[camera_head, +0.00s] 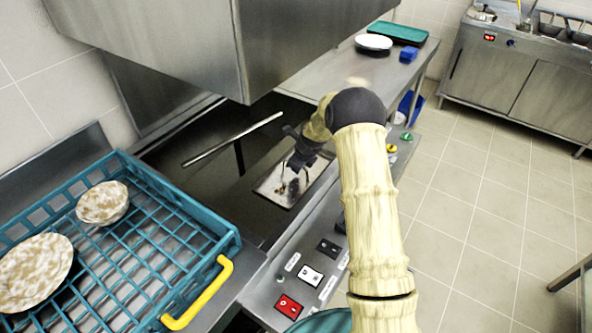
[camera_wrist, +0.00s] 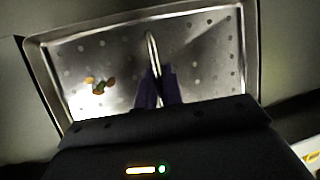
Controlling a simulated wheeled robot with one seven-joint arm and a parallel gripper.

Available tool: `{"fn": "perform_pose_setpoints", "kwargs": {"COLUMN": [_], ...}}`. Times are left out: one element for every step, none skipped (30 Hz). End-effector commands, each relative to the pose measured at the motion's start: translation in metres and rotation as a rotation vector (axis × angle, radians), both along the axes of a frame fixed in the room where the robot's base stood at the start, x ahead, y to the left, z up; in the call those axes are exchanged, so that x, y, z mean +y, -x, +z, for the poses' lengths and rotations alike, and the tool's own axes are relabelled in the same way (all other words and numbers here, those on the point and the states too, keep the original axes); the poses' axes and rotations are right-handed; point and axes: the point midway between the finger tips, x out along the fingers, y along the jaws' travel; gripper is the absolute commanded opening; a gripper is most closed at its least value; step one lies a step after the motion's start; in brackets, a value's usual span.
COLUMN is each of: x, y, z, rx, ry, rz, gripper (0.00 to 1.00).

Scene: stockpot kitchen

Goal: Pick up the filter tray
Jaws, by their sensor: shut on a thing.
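The filter tray (camera_head: 272,187) is a shallow, shiny metal tray in the dark machine opening, below and around my gripper (camera_head: 297,166). In the wrist view the tray (camera_wrist: 205,60) fills the middle, with a raised rim and scattered round holes. A thin upright loop handle (camera_wrist: 151,45) rises from it. My gripper (camera_wrist: 158,90) is shut on this handle, with the dark fingers on either side. A few orange and green food scraps (camera_wrist: 99,85) lie on the tray to the left of the handle. Whether the tray touches its seat cannot be told.
A raised metal hood (camera_head: 180,40) hangs above the opening. A teal rack (camera_head: 165,235) with two soiled bowls stands at left. A metal bar (camera_head: 232,140) crosses the opening behind the tray. A control panel (camera_head: 325,262) with switches lines the front edge.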

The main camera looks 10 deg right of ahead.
Motion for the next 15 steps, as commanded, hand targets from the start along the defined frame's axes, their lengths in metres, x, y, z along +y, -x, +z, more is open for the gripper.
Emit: {"fn": "perform_pose_setpoints", "kwargs": {"x": [0.000, 0.000, 0.000, 0.000, 0.000, 0.000, 0.000, 0.000, 0.000, 0.000, 0.000, 0.001, 0.001, 0.000, 0.000], "y": [-0.001, -0.001, -0.001, -0.001, -0.001, -0.001, -0.001, -0.001, -0.002, -0.002, -0.001, -0.002, -0.001, -0.001, -0.001], "z": [0.003, 0.006, 0.009, 0.012, 0.016, 0.023, 0.028, 0.033, 0.042, 0.048, 0.054, 0.062, 0.068, 0.074, 0.081], "rx": [-0.004, -0.004, -0.005, -0.005, -0.005, -0.006, -0.007, -0.007, -0.007, -0.007, -0.007, -0.008, -0.007, -0.007, -0.007], "ry": [0.001, 0.001, 0.002, 0.002, 0.002, 0.002, 0.001, 0.001, 0.002, 0.002, 0.001, 0.001, 0.001, 0.002, 0.001], "rz": [0.000, 0.000, 0.001, 0.000, 0.000, 0.001, 0.001, 0.001, 0.000, 0.000, 0.001, 0.001, 0.001, 0.000, 0.001], "gripper": [0.00, 0.00, 0.00, 0.00, 0.00, 0.00, 0.00, 0.00, 0.00, 0.00, 0.00, 0.00, 0.00, 0.00, 0.00]}}
